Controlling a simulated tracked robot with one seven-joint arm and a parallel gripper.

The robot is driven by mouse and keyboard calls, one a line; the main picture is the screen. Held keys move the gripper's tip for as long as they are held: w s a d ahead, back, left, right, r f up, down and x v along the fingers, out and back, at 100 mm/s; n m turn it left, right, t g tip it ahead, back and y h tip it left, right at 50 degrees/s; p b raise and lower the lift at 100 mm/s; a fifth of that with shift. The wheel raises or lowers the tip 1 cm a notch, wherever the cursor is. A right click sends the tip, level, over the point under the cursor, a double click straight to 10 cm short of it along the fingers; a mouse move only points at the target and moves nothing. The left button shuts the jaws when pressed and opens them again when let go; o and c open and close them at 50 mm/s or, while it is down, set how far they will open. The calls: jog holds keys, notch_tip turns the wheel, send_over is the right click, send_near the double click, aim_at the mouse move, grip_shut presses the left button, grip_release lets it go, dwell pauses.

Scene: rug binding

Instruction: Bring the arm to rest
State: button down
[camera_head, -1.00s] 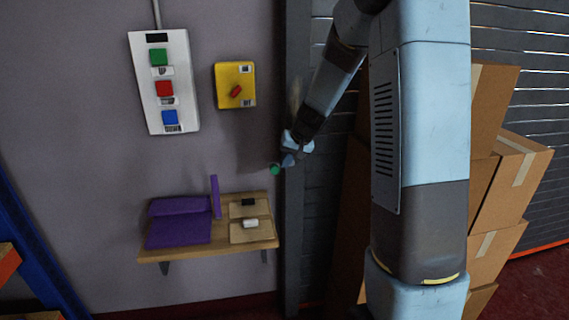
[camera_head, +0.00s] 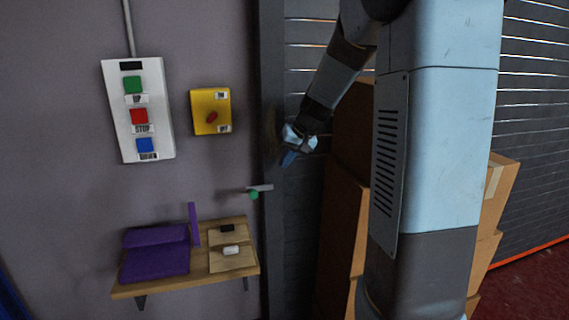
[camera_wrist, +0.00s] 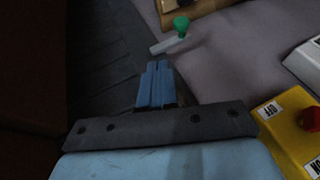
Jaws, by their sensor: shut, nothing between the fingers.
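My gripper (camera_head: 287,158) is at the end of my arm, in front of the dark post beside the grey wall. In the wrist view its two blue fingers (camera_wrist: 156,70) are together with nothing between them. A small lever with a green knob (camera_head: 254,195) sticks out below and to the left of my gripper in the head view. The lever also shows just beyond the fingertips in the wrist view (camera_wrist: 181,25), apart from them.
A white button panel (camera_head: 139,112) and a yellow box with a red switch (camera_head: 211,112) are on the wall. A wooden shelf (camera_head: 200,275) holds purple cloth (camera_head: 155,262). Cardboard boxes (camera_head: 340,220) stand behind my arm, before a slatted shutter (camera_head: 530,110).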

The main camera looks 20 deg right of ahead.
dwell(0.3)
jog(key=s+a+r+h, duration=0.1)
jog(key=s+a+r, duration=0.1)
jog(key=s, duration=1.3)
jog(key=s+a+r+n+t+h, duration=0.1)
jog(key=s+r, duration=0.3)
jog(key=s, duration=1.2)
jog(key=shift+a+r+n+h, duration=0.3)
jog(key=shift+a+r+h, duration=0.05)
jog(key=shift+a+h, duration=0.35)
jog(key=shift+s, duration=0.15)
